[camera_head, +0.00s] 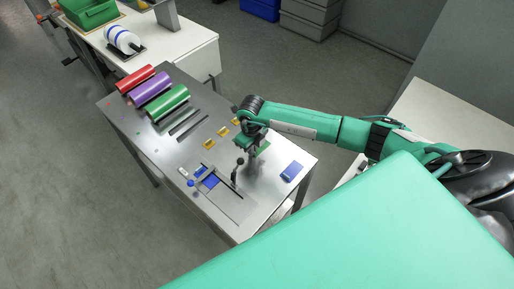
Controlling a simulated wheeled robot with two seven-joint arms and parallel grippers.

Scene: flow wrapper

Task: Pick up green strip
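A small green piece (264,148), which looks like the green strip, lies at the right gripper on the grey metal table (228,215). My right gripper (253,152) points down over the table from the right, right beside this piece. The fingers are small and dark here, and I cannot tell whether they touch or hold the strip. Part of the strip is hidden behind the gripper. My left gripper is not in view.
Red (136,79), purple (150,88) and green (167,103) rolls lie at the table's far left. Yellow pieces (209,143) sit left of the gripper. A lever device with a blue part (210,181) stands in front. A blue box (292,171) lies at the right.

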